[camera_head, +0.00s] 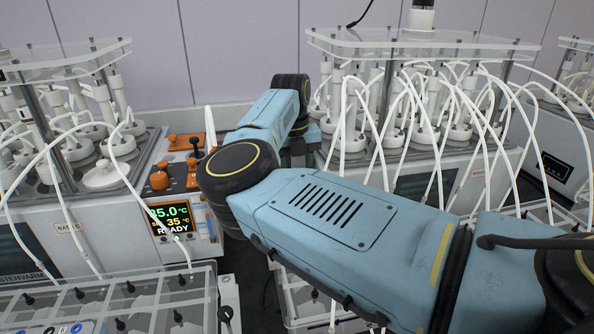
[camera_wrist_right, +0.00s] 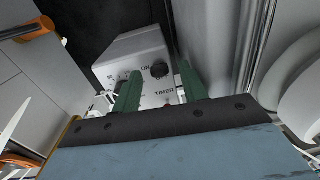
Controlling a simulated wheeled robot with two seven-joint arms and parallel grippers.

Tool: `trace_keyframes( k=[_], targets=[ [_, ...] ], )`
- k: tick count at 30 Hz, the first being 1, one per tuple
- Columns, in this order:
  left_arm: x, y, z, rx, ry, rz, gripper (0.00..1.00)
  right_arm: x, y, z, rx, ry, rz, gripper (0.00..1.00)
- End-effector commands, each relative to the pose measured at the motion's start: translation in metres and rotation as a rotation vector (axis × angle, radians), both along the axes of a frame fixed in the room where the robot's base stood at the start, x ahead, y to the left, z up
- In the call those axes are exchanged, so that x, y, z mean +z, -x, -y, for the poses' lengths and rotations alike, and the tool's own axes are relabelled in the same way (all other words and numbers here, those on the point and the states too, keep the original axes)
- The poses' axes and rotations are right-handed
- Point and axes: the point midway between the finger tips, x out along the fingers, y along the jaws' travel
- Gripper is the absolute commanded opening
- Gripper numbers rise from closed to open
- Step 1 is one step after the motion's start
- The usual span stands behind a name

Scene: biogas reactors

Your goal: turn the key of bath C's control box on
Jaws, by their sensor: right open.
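In the right wrist view a pale grey control box (camera_wrist_right: 143,52) stands ahead, with "ON" and "TIMER" lettering on its face. A round black knob or key (camera_wrist_right: 159,69) sits on that face, beside "ON". My right gripper (camera_wrist_right: 160,78) is open, its two green fingers apart in front of the box, with the black part between and just beyond the tips. Contact cannot be told. A small red spot near the finger bases is mostly hidden. The box's bath letter does not show. In the head view my right arm hides the box. My left gripper is out of view.
A bath unit (camera_head: 108,210) with a lit display (camera_head: 171,219) reading "READY" stands at left. Another bath with white bottles and tubes (camera_head: 400,130) stands behind my right arm. Clear-lidded racks (camera_head: 130,298) fill the front. An orange-capped part (camera_wrist_right: 36,29) is at the wrist view's upper left.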

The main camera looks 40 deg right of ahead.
Motion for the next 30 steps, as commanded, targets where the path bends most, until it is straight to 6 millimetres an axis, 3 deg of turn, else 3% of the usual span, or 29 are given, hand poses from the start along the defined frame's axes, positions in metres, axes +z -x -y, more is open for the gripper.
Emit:
trace_keyframes(
  k=[12, 18, 23, 30],
  targets=[
    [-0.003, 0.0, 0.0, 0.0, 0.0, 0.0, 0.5, 0.084, -0.003, -0.004, 0.0, 0.001, 0.004, 0.43],
    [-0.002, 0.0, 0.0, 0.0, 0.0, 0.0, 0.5, 0.117, -0.004, -0.006, 0.0, 0.001, 0.003, 0.43],
    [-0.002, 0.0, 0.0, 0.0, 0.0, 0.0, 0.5, 0.129, -0.004, -0.007, 0.0, 0.001, 0.002, 0.43],
    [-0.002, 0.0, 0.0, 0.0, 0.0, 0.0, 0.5, 0.13, -0.004, -0.007, 0.0, 0.0, 0.001, 0.43]
  ],
)
